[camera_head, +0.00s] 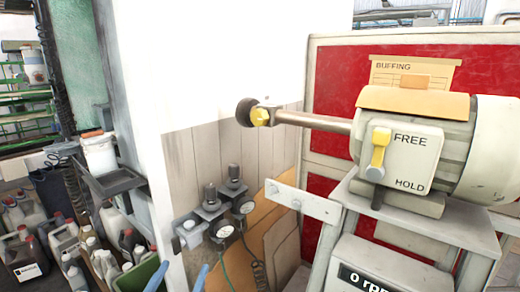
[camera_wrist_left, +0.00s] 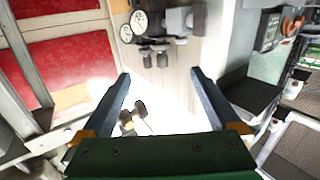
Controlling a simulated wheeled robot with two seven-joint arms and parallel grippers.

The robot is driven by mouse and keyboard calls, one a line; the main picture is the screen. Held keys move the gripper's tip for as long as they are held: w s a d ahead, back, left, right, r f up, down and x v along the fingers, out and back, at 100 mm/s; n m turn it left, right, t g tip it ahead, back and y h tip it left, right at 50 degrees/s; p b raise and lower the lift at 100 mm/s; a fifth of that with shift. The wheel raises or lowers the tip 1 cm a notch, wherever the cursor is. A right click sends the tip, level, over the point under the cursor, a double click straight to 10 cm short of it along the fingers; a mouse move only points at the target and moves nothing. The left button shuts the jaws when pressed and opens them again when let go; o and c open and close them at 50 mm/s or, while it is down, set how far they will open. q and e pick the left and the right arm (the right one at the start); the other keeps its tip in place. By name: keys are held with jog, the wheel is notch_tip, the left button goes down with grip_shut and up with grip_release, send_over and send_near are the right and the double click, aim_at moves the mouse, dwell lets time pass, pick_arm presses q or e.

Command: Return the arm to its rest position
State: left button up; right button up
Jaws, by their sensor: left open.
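My left gripper (camera_head: 180,274) shows only in part at the bottom edge of the head view, below the gauges and well below and left of the buffing machine (camera_head: 420,110). In the left wrist view the left gripper (camera_wrist_left: 160,73) has its two blue-grey fingers spread wide with nothing between them. The machine's shaft (camera_head: 315,121) points left and ends in a yellow hub with a dark round part (camera_head: 244,111). A yellow lever (camera_head: 380,148) on its front plate stands beside the word FREE. My right gripper is in neither view.
Gauges with dark knobs (camera_head: 223,230) are mounted low before a panelled wall. Jugs and bottles (camera_head: 65,240) crowd the lower left, near a white bucket (camera_head: 99,152) on a grey shelf. A metal bracket (camera_head: 303,203) juts out below the machine. A white column stands behind.

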pick_arm(q)
jog(key=s+d+f+g+p, duration=0.1)
jog(key=s+f+g+p, duration=0.25)
jog(key=f, duration=0.85)
jog(key=s+d+f+g+p, duration=0.15)
jog(key=f+g, duration=0.25)
jog(key=f, duration=0.7)
jog(key=s+a+f+g+p, duration=0.1)
jog(key=s+f+g, duration=0.2)
jog(key=s, duration=0.7)
jog(key=s+a+f+m+g+p, duration=0.1)
jog(key=s+a+f+g+p, duration=0.1)
jog(key=s+f, duration=0.4)
jog(key=s+a+f+g+y+p, duration=0.1)
jog(key=s+f+g, duration=0.3)
jog(key=s, duration=1.1)
jog(key=shift+s+a+f+m+p, duration=0.3)
jog(key=shift+a+f+p, duration=0.25)
jog(key=shift+f+p, duration=0.1)
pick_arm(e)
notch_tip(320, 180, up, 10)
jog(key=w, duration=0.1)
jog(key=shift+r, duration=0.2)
